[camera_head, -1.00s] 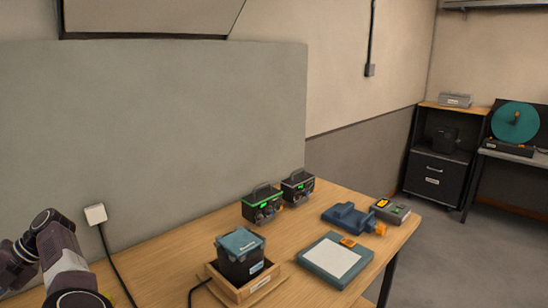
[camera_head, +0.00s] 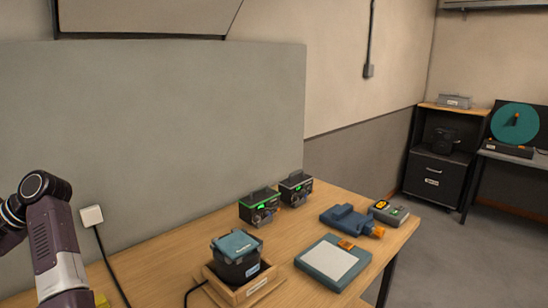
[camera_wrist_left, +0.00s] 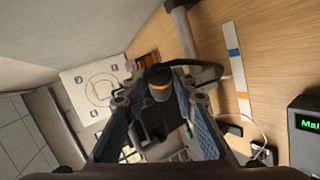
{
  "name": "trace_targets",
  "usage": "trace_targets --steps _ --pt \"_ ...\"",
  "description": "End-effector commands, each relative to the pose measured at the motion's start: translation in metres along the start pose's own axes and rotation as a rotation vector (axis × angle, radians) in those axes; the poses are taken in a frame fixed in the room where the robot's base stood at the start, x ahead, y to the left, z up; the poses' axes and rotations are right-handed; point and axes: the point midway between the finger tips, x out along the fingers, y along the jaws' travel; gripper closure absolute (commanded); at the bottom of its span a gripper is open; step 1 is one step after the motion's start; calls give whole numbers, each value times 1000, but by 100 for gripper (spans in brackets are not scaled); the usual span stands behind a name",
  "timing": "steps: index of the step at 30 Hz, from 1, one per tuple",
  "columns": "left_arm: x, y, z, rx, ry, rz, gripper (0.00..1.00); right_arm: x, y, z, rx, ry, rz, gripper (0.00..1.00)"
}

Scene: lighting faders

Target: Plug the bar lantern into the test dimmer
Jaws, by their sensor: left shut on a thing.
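My left gripper (camera_wrist_left: 158,98) shows in the wrist view, shut on a dark cylindrical plug (camera_wrist_left: 158,82) with an orange band. It holds the plug above the table, and the jaws hide part of it. A dark box with a green display (camera_wrist_left: 308,125) is cut off at the right edge of that view; its full label cannot be read. In the head view two dark boxes with green lights, a nearer one (camera_head: 260,207) and a farther one (camera_head: 295,188), stand on the table. I cannot tell which box is the test dimmer, or which object is the bar lantern.
A black box with a teal top (camera_head: 238,262) sits in a wooden tray (camera_head: 247,292). A teal-framed pad (camera_head: 333,262), a blue device (camera_head: 350,218) and a grey meter (camera_head: 388,212) lie to the right. A marked strip (camera_wrist_left: 238,72) lies on the table.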

Motion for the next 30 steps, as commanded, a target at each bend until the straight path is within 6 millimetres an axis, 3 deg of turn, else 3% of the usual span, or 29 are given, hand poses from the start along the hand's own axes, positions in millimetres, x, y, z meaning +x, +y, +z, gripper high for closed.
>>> trace_targets --steps 5,9,14,20,24,30 --pt "-81 -22 15 143 -260 40 100 0 2 0 0 0 2 60" --pt "-149 -64 19 283 -500 71 100 0 3 0 -1 1 3 60" --pt "-219 -128 7 440 -773 106 100 0 5 0 -1 1 5 60" --pt "-290 -215 -34 621 -1095 148 100 0 5 0 -1 2 6 60" --pt "-329 -274 -79 742 -1310 175 100 0 5 -1 0 2 6 60" --pt "-366 -339 -154 888 -1576 211 100 0 5 -1 0 2 6 60"
